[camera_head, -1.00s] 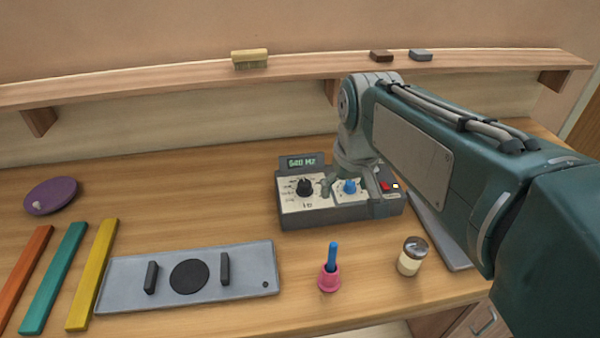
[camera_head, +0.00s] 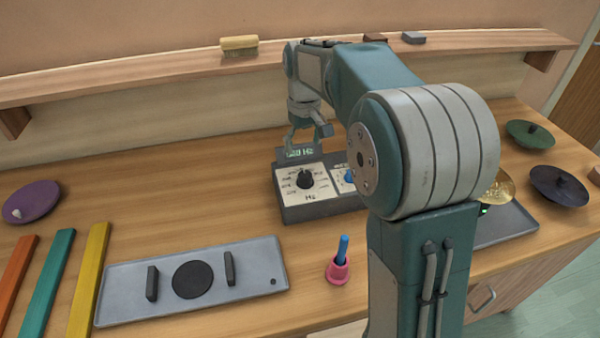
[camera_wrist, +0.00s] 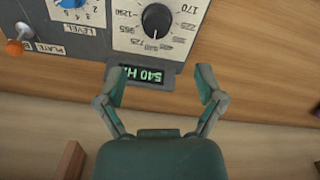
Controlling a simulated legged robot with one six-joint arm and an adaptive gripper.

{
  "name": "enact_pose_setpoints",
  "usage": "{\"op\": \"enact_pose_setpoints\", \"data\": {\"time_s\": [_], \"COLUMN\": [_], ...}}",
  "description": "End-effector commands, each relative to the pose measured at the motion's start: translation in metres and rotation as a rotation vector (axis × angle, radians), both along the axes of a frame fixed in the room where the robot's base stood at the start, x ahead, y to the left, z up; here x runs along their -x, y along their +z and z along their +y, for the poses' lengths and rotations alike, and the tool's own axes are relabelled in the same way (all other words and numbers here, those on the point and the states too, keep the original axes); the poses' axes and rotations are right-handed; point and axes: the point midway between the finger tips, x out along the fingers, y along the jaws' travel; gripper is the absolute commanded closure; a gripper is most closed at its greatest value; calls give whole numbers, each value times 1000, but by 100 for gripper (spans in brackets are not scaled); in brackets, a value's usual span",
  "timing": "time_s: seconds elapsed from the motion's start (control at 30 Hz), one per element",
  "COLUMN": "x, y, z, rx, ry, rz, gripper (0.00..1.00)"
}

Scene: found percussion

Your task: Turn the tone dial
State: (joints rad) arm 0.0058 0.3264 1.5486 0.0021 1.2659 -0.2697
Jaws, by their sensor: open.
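The tone dial is a black knob (camera_head: 305,179) with a pale pointer on the white scale marked Hz, on the left part of a grey tone box (camera_head: 325,211). In the wrist view the dial (camera_wrist: 157,20) is at the top edge. A lit green display (camera_wrist: 143,75), seeming to read 540 Hz, is between the fingertips in that picture. My gripper (camera_head: 304,146) is open and empty, at the display at the back of the box. In the wrist view its spread fingers (camera_wrist: 161,84) point toward the dial, apart from it.
A blue level knob (camera_wrist: 72,3) and an orange-tipped switch (camera_wrist: 18,46) are beside the dial. A wall shelf (camera_head: 150,84) runs behind the box. A pink bell (camera_head: 339,270) and a grey plate (camera_head: 130,283) are in front. My arm hides the box's right end.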

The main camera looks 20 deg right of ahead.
Motion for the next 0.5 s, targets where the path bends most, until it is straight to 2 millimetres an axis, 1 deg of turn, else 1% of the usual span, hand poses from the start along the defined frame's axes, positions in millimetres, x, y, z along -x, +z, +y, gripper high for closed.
{"op": "enact_pose_setpoints", "data": {"time_s": [0.03,0.3,0.4,0.5], "x": [1,1,1,1], "y": [-9,-59,-76,-88], "z": [-1,2,2,2], "rx": [-1,2,2,2], "ry": [-2,-1,-1,-1], "rz": [4,5,5,3], "gripper": [13,13,13,13]}}
